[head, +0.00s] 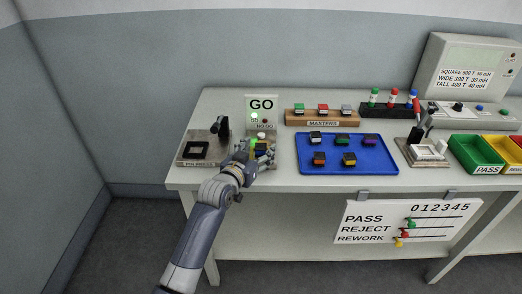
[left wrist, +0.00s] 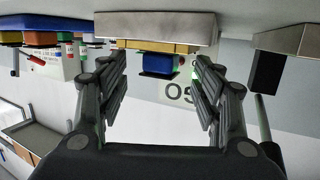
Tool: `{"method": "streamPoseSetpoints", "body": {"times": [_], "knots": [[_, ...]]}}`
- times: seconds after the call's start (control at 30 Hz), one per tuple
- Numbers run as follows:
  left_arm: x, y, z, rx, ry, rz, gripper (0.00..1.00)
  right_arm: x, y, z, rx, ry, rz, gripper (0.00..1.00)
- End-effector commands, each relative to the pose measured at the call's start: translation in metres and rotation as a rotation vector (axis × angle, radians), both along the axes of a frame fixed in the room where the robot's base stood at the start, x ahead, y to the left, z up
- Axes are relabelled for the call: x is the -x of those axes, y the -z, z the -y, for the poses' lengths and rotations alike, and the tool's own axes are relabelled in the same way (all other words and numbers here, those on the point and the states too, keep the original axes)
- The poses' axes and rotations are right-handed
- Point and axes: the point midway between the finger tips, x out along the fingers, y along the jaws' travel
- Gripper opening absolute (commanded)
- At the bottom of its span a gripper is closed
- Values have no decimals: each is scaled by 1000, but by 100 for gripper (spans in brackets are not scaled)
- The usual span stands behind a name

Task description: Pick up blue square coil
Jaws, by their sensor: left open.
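The blue square coil (left wrist: 159,62) sits on a gold-topped grey fixture (left wrist: 155,27), which appears upside down in the left wrist view. My left gripper (head: 262,151) is at this fixture in front of the GO sign. Its two fingers are open, one on each side of the coil, with a gap on both sides. In the head view my gripper hides most of the coil and fixture. My right gripper is not in view.
The GO gauge sign (head: 262,105) stands right behind my gripper, with a black-handled fixture (head: 205,150) to its left. To the right are a blue tray (head: 347,182) with several coils, a wooden MASTERS rack (head: 322,123) and a green PASS bin (head: 478,153).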

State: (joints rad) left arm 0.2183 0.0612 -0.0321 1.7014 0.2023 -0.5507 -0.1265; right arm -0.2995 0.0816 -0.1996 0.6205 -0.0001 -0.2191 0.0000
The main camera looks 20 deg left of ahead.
Motion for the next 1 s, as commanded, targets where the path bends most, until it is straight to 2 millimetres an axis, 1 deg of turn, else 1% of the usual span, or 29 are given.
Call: {"method": "streamPoseSetpoints", "body": {"times": [0.1,0.27,0.3,0.47,0.5,0.53,0.87,1.0], "knots": [[-4,0,1,0,1,1,60,0,0,-2,-2,1,0,0],[-4,1,1,0,1,0,60,0,0,-4,-4,2,0,0],[-3,1,1,0,1,0,58,0,0,-4,-4,2,0,0],[-3,1,1,0,1,0,22,0,0,-4,-4,2,-1,0],[-3,1,1,0,0,0,13,0,0,-4,-4,2,-1,0],[-3,1,1,0,0,0,9,0,0,-4,-4,2,-1,0],[-3,0,0,0,0,1,8,0,0,-4,-4,1,-2,0],[-4,-6,0,0,0,3,8,1,0,-3,-3,1,-2,0]]}}
